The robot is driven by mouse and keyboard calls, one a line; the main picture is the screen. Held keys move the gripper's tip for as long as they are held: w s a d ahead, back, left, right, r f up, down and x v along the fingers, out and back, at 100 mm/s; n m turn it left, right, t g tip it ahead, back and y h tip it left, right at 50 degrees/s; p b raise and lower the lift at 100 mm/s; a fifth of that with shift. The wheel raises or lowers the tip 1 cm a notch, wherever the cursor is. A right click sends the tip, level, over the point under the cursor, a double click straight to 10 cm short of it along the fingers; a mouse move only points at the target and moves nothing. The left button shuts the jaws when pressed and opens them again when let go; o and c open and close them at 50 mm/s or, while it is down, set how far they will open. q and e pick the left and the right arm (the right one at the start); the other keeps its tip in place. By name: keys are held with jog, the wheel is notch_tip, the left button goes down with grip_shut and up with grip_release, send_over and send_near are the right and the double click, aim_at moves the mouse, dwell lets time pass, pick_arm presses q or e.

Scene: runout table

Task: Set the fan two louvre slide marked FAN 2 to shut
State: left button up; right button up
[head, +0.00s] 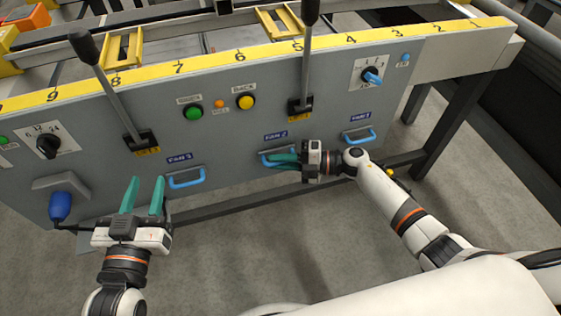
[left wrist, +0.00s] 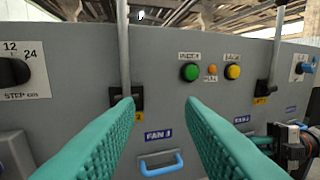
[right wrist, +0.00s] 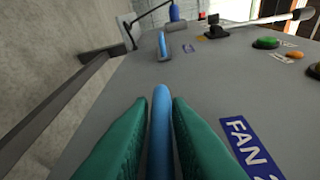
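The FAN 2 slide has a blue bar handle (head: 263,160) under its blue label (head: 276,136) on the grey panel. My right gripper (head: 272,160) is at this handle, coming from the right. In the right wrist view its green fingers lie close along both sides of the blue bar (right wrist: 161,130) and look shut on it, with the FAN 2 label (right wrist: 247,150) to the right. Part of the handle is hidden by the fingers. My left gripper (head: 143,188) is open and empty in front of the panel, left of the FAN 3 handle (head: 187,178).
The FAN 1 handle (head: 359,137) is right of FAN 2. Two black-knobbed levers (head: 118,100) (head: 306,60) rise from the panel. A green button (head: 194,112), a yellow button (head: 246,102) and a blue knob (head: 372,77) sit above. A blue plug (head: 60,206) is at far left.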

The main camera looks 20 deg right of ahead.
jog(key=shift+o, duration=1.3)
